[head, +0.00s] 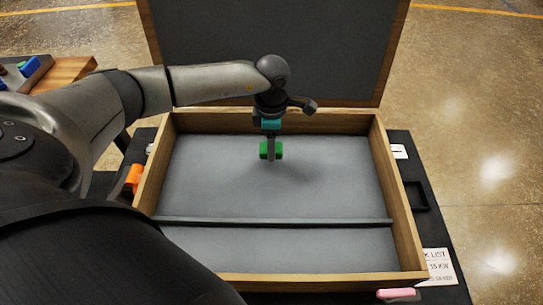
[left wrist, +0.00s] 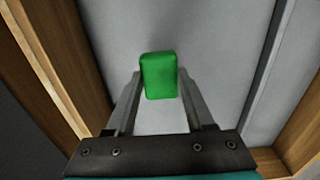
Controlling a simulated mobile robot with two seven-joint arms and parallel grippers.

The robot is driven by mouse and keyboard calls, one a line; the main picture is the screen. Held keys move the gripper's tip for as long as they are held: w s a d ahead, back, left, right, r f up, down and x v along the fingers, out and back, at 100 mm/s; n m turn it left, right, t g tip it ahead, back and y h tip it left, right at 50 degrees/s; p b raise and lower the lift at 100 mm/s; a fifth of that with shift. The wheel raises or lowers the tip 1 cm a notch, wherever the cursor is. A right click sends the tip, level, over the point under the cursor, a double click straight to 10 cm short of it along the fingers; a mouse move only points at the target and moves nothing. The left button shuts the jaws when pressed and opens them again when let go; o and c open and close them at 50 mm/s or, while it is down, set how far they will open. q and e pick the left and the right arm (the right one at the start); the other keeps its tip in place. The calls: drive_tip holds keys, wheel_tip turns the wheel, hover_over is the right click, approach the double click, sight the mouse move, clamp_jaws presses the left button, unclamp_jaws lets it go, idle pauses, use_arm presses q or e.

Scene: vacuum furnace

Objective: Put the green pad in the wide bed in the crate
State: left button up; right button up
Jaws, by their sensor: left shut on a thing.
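The green pad (head: 278,151) is held by my left gripper (head: 270,154), whose fingers point down and are shut on it. In the left wrist view the green pad (left wrist: 158,75) sits between the two finger ends. The crate (head: 403,215) is a wooden, grey-lined box with its lid (head: 275,45) standing open at the back. A dark divider (head: 280,221) splits it into a wide bed (head: 220,185) behind and a narrow bed (head: 300,245) in front. The pad is over the wide bed, with a soft shadow on the floor; the exact gap cannot be told. My right gripper is not in view.
Both beds look empty. An orange item (head: 134,178) lies outside the crate's left wall. A printed paper (head: 438,266) and a pink item (head: 397,294) lie at the front right. A side table (head: 65,72) with a blue item (head: 30,66) stands at the far left.

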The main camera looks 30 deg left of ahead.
use_arm(q)
drive_tip(key=shift+f+b, duration=0.5)
drive_tip(key=shift+f, duration=1.6)
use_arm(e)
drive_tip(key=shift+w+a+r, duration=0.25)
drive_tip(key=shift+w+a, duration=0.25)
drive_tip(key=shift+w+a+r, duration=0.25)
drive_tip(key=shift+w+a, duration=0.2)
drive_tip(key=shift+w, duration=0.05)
use_arm(q)
drive_tip(key=shift+f, duration=0.1)
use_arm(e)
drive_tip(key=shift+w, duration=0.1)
use_arm(q)
drive_tip(key=o, duration=1.3)
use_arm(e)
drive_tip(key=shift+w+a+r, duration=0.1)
use_arm(q)
wheel_tip(320, 180, up, 10)
drive_tip(key=p, duration=0.2)
drive_tip(key=shift+f+p, duration=0.2)
drive_tip(key=shift+p, duration=0.2)
drive_tip(key=shift+r+p, duration=0.3)
drive_tip(key=shift+r, duration=1.05)
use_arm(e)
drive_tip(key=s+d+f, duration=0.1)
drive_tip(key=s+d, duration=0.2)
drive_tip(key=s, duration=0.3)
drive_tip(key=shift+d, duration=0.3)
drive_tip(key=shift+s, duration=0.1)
